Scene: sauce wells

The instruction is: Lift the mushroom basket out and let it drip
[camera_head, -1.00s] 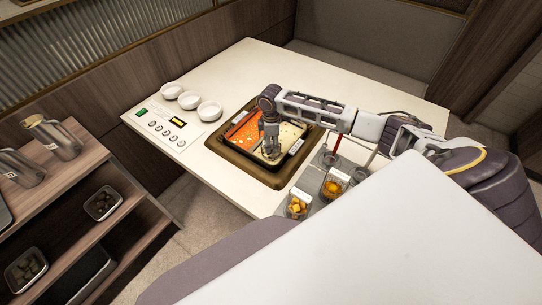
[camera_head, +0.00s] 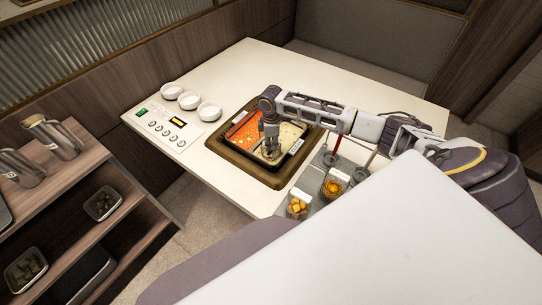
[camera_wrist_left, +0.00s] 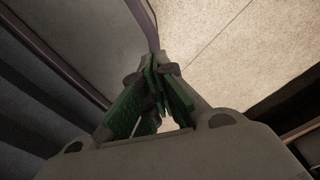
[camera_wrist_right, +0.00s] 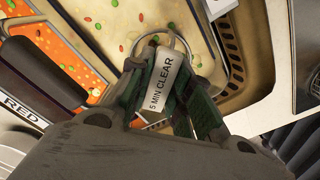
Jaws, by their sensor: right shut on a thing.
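The pot (camera_head: 241,165) is set in the table, with red broth (camera_head: 240,132) on one side and pale clear broth (camera_head: 290,136) on the other. My right gripper (camera_head: 270,153) points down over the clear side. In the right wrist view its fingers (camera_wrist_right: 172,88) are shut around a pale tag reading "5 MIN CLEAR" (camera_wrist_right: 164,80), with a metal ring (camera_wrist_right: 178,40) just beyond. The basket's body and any mushrooms cannot be made out; the gripper hides that spot. My left gripper (camera_wrist_left: 163,75) shows only in its own wrist view, shut and empty above the floor.
A dark handle (camera_wrist_right: 45,70) with a "RED" label lies at the red side. Three white bowls (camera_head: 189,100) and a control panel (camera_head: 166,127) are left of the pot. Containers of yellow food (camera_head: 298,207) stand at the near right. A shelf with metal jugs (camera_head: 62,139) is at left.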

